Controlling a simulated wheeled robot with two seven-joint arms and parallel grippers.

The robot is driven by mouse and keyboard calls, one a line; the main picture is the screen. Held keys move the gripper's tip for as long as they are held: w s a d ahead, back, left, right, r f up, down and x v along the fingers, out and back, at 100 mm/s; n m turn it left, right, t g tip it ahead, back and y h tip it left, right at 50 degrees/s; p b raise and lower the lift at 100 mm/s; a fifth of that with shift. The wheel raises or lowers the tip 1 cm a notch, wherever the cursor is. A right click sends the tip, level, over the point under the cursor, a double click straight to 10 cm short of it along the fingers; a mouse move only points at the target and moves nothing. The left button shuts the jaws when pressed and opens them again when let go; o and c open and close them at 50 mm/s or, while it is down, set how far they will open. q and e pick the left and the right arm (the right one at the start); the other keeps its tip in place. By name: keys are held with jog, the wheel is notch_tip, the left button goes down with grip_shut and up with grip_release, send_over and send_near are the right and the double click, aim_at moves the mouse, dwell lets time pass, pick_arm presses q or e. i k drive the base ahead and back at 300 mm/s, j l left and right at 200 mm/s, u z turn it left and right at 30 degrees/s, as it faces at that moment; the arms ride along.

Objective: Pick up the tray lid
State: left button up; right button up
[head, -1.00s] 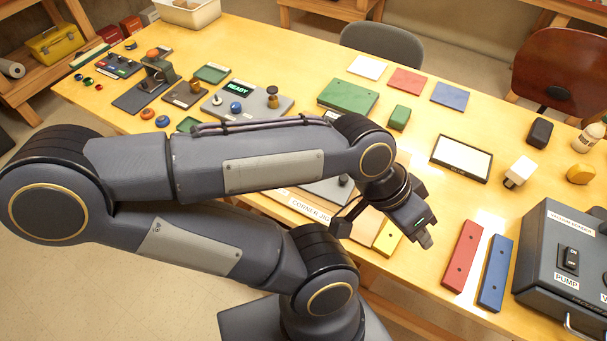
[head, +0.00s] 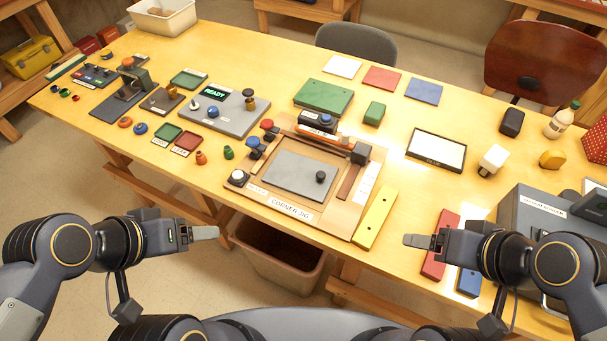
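A flat grey plate with a black knob (head: 300,178), which looks like the tray lid, lies inside the wooden corner jig (head: 290,208) near the table's front edge. Its knob (head: 320,176) stands up toward its right side. My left gripper (head: 212,233) is in front of the table, left of and below the jig in the picture, touching nothing visible. My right gripper (head: 412,240) is to the right of the jig, in front of part of the red bar. Both are apart from the plate. Each is seen side-on, so the finger gap is hidden.
A yellow bar (head: 376,218) lies right of the jig. Red (head: 441,255) and blue (head: 469,281) bars lie near my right gripper. A grey READY panel (head: 226,112) and green box (head: 323,96) lie behind.

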aim_at(309, 178)
jog(key=i+j+z, duration=0.1)
jog(key=j, duration=0.25)
jog(key=i+j, duration=0.15)
jog(key=j, duration=0.25)
jog(key=i+j+z, duration=0.15)
jog(key=j, duration=0.25)
jog(key=i+j+z, duration=0.1)
jog(key=j, duration=0.3)
